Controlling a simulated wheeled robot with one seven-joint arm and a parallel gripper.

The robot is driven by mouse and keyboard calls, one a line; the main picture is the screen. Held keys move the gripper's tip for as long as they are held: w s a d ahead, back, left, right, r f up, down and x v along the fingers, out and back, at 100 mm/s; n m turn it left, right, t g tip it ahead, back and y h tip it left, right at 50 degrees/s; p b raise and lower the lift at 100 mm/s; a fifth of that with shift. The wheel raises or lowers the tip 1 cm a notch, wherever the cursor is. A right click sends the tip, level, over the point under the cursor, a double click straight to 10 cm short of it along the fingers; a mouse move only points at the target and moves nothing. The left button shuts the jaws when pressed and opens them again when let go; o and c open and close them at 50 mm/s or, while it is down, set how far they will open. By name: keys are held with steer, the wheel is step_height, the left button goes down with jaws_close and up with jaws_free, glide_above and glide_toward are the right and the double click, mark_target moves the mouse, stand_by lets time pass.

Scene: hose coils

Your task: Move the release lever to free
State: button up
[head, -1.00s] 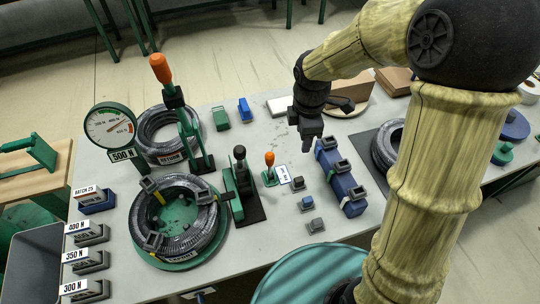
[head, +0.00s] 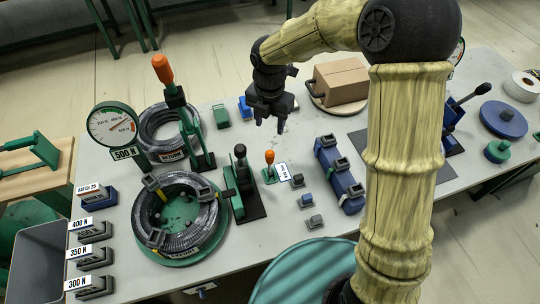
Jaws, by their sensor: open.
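A small lever with an orange knob (head: 270,158) stands upright on a green base in the middle of the table. A small white label (head: 283,172) sits beside it, its text too small to read. This looks like the release lever, though I cannot confirm it. My gripper (head: 270,126) is open and empty, pointing down, above the table and behind the orange-knobbed lever in the picture, apart from it. A black-handled lever (head: 240,168) on a green and black base stands just left. A taller orange-handled lever (head: 163,70) rises by the return coil.
The front hose coil (head: 205,225) with clamps lies on a green disc at left, near a dial gauge (head: 112,125) marked 500 N. A blue clamped block (head: 340,175) and small blocks (head: 306,200) stand right of the lever. A cardboard box (head: 340,80) is at the back.

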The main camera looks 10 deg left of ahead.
mark_target(270, 151)
step_height(270, 151, down, 16)
steer(key=shift+f+p, duration=0.25)
steer(key=shift+p, duration=0.5)
steer(key=shift+c, duration=0.2)
jaws_close()
